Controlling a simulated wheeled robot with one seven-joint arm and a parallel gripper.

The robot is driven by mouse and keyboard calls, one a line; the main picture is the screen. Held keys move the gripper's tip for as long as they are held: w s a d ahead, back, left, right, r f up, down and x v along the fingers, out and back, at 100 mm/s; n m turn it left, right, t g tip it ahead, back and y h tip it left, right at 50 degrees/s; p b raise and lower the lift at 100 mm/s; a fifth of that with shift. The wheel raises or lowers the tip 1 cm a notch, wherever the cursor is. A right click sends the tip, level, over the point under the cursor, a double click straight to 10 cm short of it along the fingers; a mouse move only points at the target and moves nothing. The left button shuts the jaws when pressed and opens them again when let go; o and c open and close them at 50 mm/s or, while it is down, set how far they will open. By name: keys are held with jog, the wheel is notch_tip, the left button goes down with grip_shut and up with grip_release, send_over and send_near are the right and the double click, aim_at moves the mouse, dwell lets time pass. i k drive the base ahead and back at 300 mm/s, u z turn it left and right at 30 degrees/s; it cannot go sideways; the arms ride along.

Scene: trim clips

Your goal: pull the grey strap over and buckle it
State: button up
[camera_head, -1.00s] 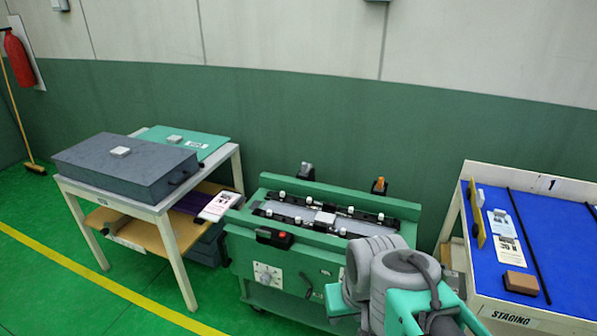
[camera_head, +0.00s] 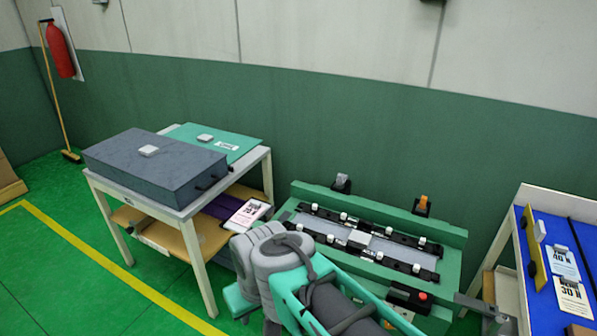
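The green fixture (camera_head: 455,238) stands at the centre right, with a long grey panel (camera_head: 320,226) on its top between black rails that carry several white clips. A small grey piece (camera_head: 342,182), perhaps the end of the grey strap, stands upright in a dark holder at the fixture's back edge. A similar orange piece (camera_head: 423,201) stands to its right. I cannot make out a strap lying across the panel, or a buckle. My arm covers the fixture's front left. My gripper is not in view.
A white table (camera_head: 181,212) at left holds a dark grey case (camera_head: 150,172) and a teal board (camera_head: 222,142). A blue-topped staging table (camera_head: 545,290) stands at right. Green floor is open at left.

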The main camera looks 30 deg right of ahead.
aim_at(338, 184)
jog(key=z, duration=0.05)
jog(key=i, duration=0.8)
jog(key=z, duration=1.05)
jog(key=i, duration=0.45)
jog(key=z, duration=0.5)
